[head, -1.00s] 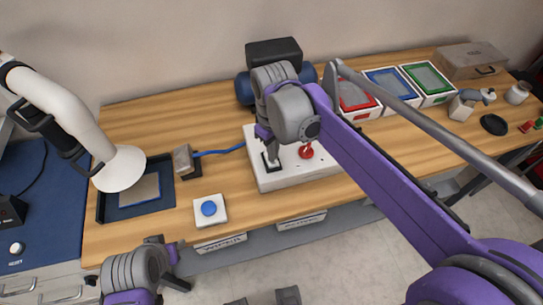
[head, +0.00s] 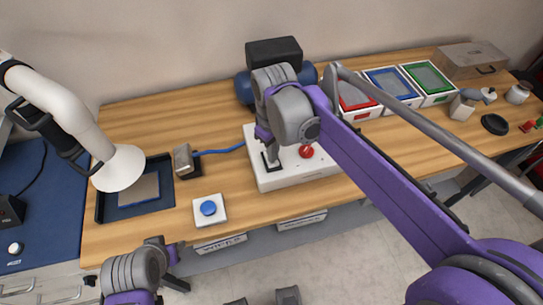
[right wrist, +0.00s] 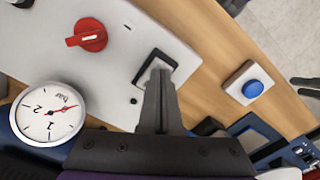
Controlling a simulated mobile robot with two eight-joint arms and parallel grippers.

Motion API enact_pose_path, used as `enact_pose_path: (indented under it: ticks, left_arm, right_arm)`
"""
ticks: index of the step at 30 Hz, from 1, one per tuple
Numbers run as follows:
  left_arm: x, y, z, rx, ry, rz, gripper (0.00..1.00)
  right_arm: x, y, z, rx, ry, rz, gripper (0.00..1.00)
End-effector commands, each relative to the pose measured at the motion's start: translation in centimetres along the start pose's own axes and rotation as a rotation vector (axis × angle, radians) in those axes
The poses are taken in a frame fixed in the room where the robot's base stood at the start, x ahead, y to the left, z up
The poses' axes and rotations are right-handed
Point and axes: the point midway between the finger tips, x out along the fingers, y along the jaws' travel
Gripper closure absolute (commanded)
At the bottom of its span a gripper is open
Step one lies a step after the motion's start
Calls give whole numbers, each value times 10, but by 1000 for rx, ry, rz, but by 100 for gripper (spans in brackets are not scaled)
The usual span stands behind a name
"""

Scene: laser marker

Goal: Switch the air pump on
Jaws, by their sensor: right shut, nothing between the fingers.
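The air pump has a blue tank (head: 243,88) with a black block (head: 274,52) on top, at the back of the bench. In front of it is a white panel (head: 290,181) with a red knob (head: 306,152). The knob also shows in the right wrist view (right wrist: 87,35). My right gripper (head: 270,165) is shut and empty, its tips pointing down at the black-framed switch (right wrist: 155,52) on the panel. The tips cover most of the switch, so its position and any contact are unclear. My left gripper (head: 177,268) is open, in front of the bench.
A round pressure gauge (right wrist: 47,114) stands beside the panel. A white box with a blue button (head: 208,208) is left of the panel, near a dark tray (head: 110,208). Red, blue and green-rimmed bins (head: 393,86) stand to the right.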

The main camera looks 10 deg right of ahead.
Motion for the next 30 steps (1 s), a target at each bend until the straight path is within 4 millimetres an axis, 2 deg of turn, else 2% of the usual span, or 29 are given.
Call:
enact_pose_path:
  ticks: [22,30]
  left_arm:
    - [6,0,5,0,-3,0,55]
    - [-1,0,-1,0,1,0,55]
  right_arm:
    - [12,0,0,0,0,0,100]
    - [0,0,0,0,1,0,100]
